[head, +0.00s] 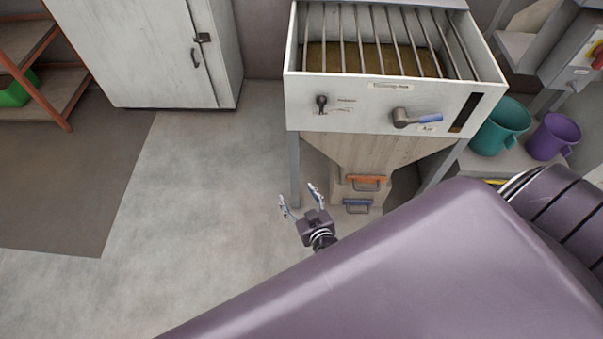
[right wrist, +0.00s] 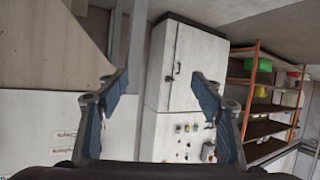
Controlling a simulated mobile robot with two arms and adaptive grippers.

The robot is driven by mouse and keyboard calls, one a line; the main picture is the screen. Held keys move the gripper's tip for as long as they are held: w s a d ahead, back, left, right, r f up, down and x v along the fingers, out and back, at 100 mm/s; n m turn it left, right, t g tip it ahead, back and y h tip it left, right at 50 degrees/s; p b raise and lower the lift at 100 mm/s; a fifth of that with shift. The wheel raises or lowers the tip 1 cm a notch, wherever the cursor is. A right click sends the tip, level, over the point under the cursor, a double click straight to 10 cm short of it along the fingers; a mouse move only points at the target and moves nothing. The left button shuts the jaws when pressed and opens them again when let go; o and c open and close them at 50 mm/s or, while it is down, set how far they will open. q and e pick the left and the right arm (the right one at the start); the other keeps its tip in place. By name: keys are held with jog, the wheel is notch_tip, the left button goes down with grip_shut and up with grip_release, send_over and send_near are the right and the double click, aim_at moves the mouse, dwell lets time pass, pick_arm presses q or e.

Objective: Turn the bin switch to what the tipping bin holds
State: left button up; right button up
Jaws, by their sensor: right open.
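The tipping bin (head: 300,92) is a white box with a bar grate, and brown-yellow material lies under the bars. A small black switch (head: 321,104) sits on the left of its front panel, with small labels beside it that I cannot read. A grey lever with a blue grip (head: 418,119) is on the right of the panel. My right gripper (head: 300,195) is open and empty, below and apart from the bin, left of its hopper. Its spread fingers also show in the right wrist view (right wrist: 160,88). My left gripper is not in view.
Orange (head: 366,181) and blue (head: 357,203) handles sit below the hopper. Teal (head: 500,127) and purple (head: 553,136) buckets stand right. A white cabinet (head: 145,50) and orange shelf (head: 45,85) stand left. The right wrist view shows a panel of knobs (right wrist: 188,140). Left floor is clear.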

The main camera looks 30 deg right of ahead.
jog(key=s+a+f+n+g+y, duration=0.1)
jog(key=s+a+f+g, duration=0.1)
jog(key=s+f, duration=0.5)
notch_tip(320, 180, down, 3)
jog(key=shift+s+a+r+n+g+y, duration=0.15)
jog(key=shift+a+n+g+y, duration=0.15)
jog(key=shift+a+g+y, duration=0.15)
